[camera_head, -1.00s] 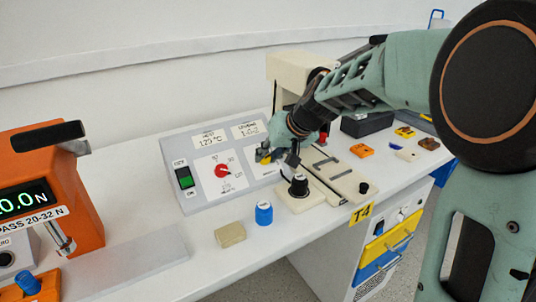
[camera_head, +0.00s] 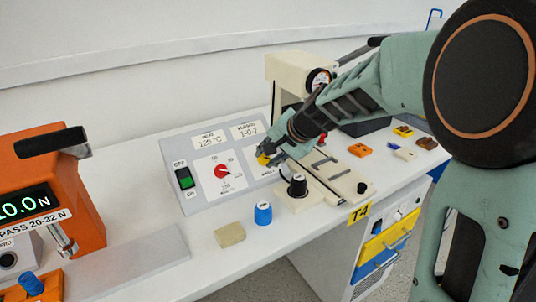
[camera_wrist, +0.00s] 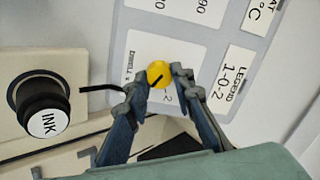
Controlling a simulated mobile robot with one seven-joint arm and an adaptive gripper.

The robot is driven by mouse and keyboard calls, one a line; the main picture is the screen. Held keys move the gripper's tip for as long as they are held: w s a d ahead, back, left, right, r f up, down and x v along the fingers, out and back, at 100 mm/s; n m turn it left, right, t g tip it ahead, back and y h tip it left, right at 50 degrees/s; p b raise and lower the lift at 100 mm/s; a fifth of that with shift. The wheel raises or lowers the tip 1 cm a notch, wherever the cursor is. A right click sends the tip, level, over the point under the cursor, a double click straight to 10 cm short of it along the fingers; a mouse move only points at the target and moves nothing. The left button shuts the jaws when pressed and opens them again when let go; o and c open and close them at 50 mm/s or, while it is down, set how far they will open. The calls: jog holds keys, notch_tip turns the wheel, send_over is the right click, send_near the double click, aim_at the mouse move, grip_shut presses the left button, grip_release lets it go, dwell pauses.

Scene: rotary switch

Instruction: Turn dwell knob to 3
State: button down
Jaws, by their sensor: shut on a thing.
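The dwell knob (camera_wrist: 160,74) is yellow with a dark pointer line and sits on a white label plate on the grey panel. In the wrist view it lies between my two fingertips. My gripper (camera_wrist: 160,84) is shut on it. In the head view the yellow knob (camera_head: 263,159) shows at the left end of my gripper (camera_head: 269,157). The dial numbers around it are mostly hidden; a "2" shows beside it in the wrist view. The grey control panel (camera_head: 196,147) carries a legend label reading 1-0-2 and a heat label.
A red knob (camera_head: 222,171) and a green rocker switch (camera_head: 185,179) are left of the gripper. A black INK knob (camera_wrist: 40,108) stands close by. A blue cap (camera_head: 263,213) and a tan block (camera_head: 230,235) lie in front. An orange gauge (camera_head: 55,190) stands at left.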

jog(key=shift+m, duration=0.3)
jog(key=c, duration=1.7)
grip_release()
jog(key=shift+a+f, duration=0.1)
jog(key=shift+o, duration=0.2)
jog(key=v, duration=1.2)
jog(key=shift+w, duration=0.1)
